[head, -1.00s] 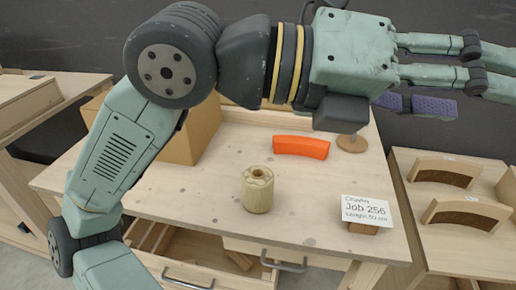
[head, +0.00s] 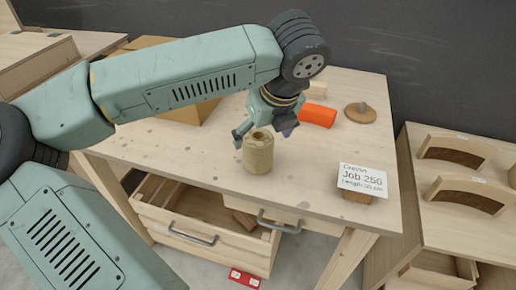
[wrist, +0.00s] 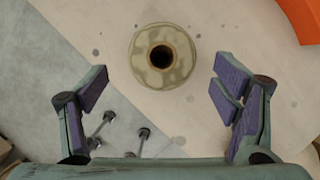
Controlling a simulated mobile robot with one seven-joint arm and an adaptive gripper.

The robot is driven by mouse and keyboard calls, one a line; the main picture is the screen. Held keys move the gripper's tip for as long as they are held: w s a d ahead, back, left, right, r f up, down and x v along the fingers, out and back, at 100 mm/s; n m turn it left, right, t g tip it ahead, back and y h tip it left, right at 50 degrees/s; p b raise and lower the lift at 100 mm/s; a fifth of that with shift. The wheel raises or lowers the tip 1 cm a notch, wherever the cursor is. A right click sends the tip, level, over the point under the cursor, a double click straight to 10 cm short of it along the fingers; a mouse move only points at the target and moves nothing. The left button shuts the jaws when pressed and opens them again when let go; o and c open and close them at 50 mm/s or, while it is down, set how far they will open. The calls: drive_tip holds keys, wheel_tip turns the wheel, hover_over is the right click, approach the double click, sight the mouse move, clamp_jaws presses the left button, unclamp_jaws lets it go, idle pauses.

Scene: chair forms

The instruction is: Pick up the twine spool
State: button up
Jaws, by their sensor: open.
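The twine spool (head: 258,153) is a pale, tan cylinder standing upright near the front edge of the wooden table. In the wrist view the spool (wrist: 150,70) shows from above, with a dark round hole in its middle. My gripper (head: 265,130) is over the table at the spool's top. In the wrist view my gripper (wrist: 160,88) is open, with purple-padded fingers spread to the left and right of the spool. The spool lies between the finger lines, slightly beyond the tips, and no finger visibly touches it.
An orange block (head: 318,115) lies behind the spool, with a round wooden piece (head: 360,112) to its right. A job card (head: 362,181) stands at the front right. A drawer (head: 200,225) is open below the table. A cardboard box (head: 195,112) stands at the back left.

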drive_tip(key=shift+p+x, duration=1.1)
drive_tip(key=shift+x, duration=1.6)
drive_tip(key=shift+w, duration=0.1)
drive_tip(key=shift+c, duration=0.5)
drive_tip(key=c, duration=1.2)
